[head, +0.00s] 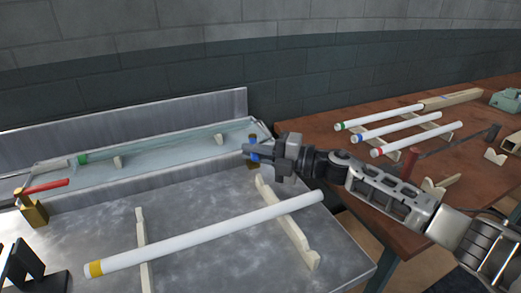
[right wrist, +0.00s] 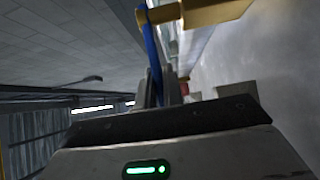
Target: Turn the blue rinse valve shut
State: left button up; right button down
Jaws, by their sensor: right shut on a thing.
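The blue rinse valve has a brass body (head: 252,162) at the right end of the long trough, with a blue lever (head: 254,156) mostly hidden by my gripper in the head view. My right gripper (head: 252,149) reaches in from the right and is shut on the blue lever. In the right wrist view the lever (right wrist: 152,42) runs as a thin blue strip between the fingers (right wrist: 156,92), beside the brass body (right wrist: 205,14). The lever's exact angle is hard to judge. My left gripper is not seen.
A red-handled brass valve (head: 34,212) stands at the left. A yellow-banded white tube (head: 205,234) lies on two supports on the metal bench. Several capped tubes, including a blue-banded one (head: 395,126), lie on the brown table (head: 335,160).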

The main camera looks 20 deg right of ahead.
jog(key=c, duration=1.5)
grip_release()
jog(key=shift+d, duration=0.15)
jog(key=shift+b+v, duration=1.45)
jog(key=shift+v, duration=6.45)
